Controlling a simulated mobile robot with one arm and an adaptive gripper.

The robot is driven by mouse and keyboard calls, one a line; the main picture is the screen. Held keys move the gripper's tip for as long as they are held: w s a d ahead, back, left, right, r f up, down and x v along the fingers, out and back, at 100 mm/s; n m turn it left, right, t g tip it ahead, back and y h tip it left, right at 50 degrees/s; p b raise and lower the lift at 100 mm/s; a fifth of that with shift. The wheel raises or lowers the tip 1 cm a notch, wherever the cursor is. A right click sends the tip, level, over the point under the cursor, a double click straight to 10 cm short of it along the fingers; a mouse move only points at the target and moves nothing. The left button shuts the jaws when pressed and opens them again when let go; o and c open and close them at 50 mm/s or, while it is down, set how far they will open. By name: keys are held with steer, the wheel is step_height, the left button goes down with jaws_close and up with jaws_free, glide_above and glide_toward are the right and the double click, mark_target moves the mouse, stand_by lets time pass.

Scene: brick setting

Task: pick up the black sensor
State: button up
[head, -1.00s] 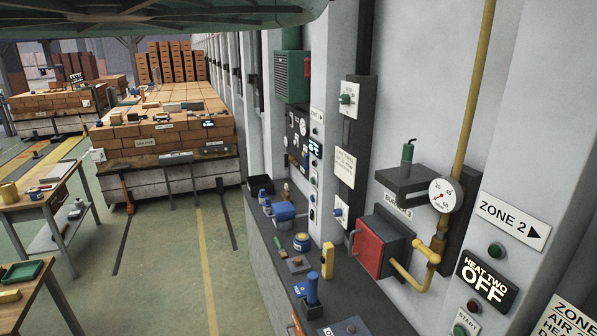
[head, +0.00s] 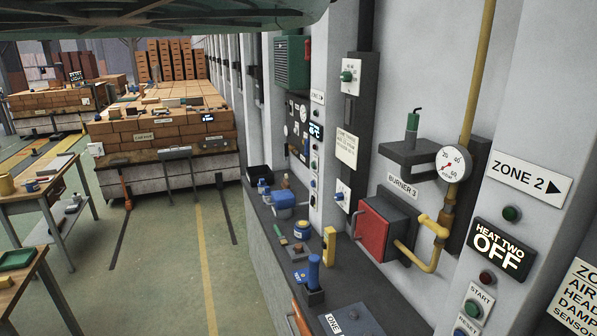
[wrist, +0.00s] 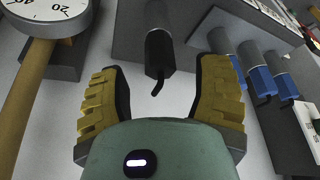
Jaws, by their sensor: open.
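The black sensor (wrist: 158,54) shows in the wrist view as a short dark cylinder with a thin curved lead at its near end. Its far end meets a dark grey block (wrist: 150,18). My gripper (wrist: 163,76) is open, with one yellow-padded finger on each side of the sensor's near end and a clear gap on both sides. It holds nothing. I cannot make out the black sensor or my gripper in the head view.
In the wrist view, a round gauge (wrist: 48,12) and a yellow pipe (wrist: 35,95) stand left; blue-ended cylinders (wrist: 262,80) stand right. The head view shows a wall with a red burner box (head: 373,232), a cluttered dark bench (head: 270,240) and open floor (head: 180,270).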

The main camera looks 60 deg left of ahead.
steer(key=shift+f+p, duration=0.3)
steer(key=shift+p, duration=0.85)
steer(key=shift+p+x, duration=0.75)
steer(key=shift+x, duration=0.35)
steer(key=shift+o, duration=0.3)
jaws_close()
